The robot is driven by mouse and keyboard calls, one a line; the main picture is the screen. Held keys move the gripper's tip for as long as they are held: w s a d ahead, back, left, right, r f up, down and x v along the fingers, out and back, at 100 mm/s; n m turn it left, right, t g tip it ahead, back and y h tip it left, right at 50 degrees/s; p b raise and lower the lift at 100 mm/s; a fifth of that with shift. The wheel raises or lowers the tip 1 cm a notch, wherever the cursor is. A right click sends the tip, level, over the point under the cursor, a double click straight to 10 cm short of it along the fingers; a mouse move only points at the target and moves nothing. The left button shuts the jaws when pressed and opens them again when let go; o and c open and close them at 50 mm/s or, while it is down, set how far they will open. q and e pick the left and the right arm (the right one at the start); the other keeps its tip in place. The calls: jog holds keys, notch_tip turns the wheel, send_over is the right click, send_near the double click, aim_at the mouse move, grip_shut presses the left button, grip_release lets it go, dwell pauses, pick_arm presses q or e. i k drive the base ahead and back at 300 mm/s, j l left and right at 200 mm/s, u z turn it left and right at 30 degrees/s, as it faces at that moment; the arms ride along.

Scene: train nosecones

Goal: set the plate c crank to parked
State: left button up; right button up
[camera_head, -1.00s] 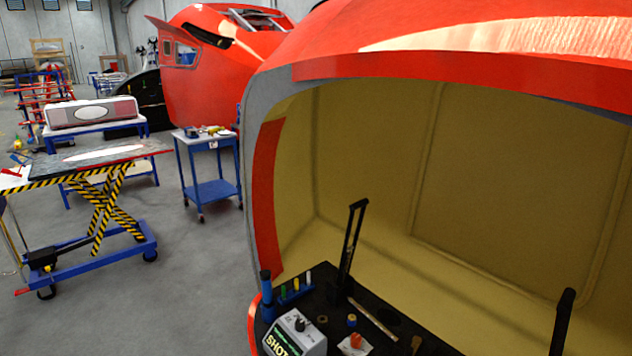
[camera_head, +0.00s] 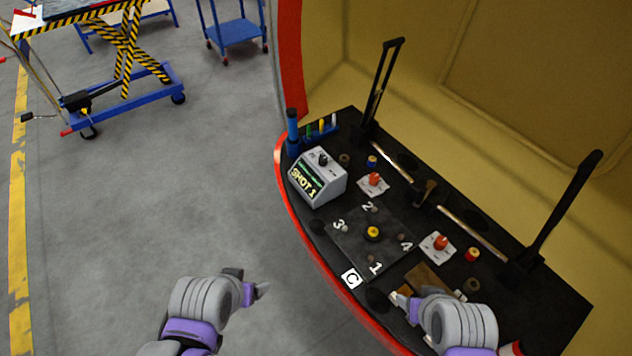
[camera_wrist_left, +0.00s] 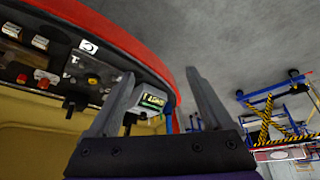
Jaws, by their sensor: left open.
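The label also shows upper left in the left wrist view (camera_wrist_left: 88,46). My left gripper (camera_head: 262,289) is open and empty, over the floor left of the worktop. My right gripper (camera_head: 402,306) is at the worktop's near edge, right of the C label; its jaw opening is unclear.
A grey box reading SHOT 1 (camera_head: 317,177) stands left of the plate. Red knobs on white plates (camera_head: 375,182) (camera_head: 437,245) sit behind and right. Black uprights (camera_head: 381,90) (camera_head: 560,210) rise at the back.

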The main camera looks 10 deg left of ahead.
aim_at(424, 192)
jog(key=i+j+z, duration=0.1)
jog(key=i+j, duration=0.65)
jog(key=j, duration=0.2)
jog(key=i+j+z, duration=0.1)
jog(key=z, duration=1.45)
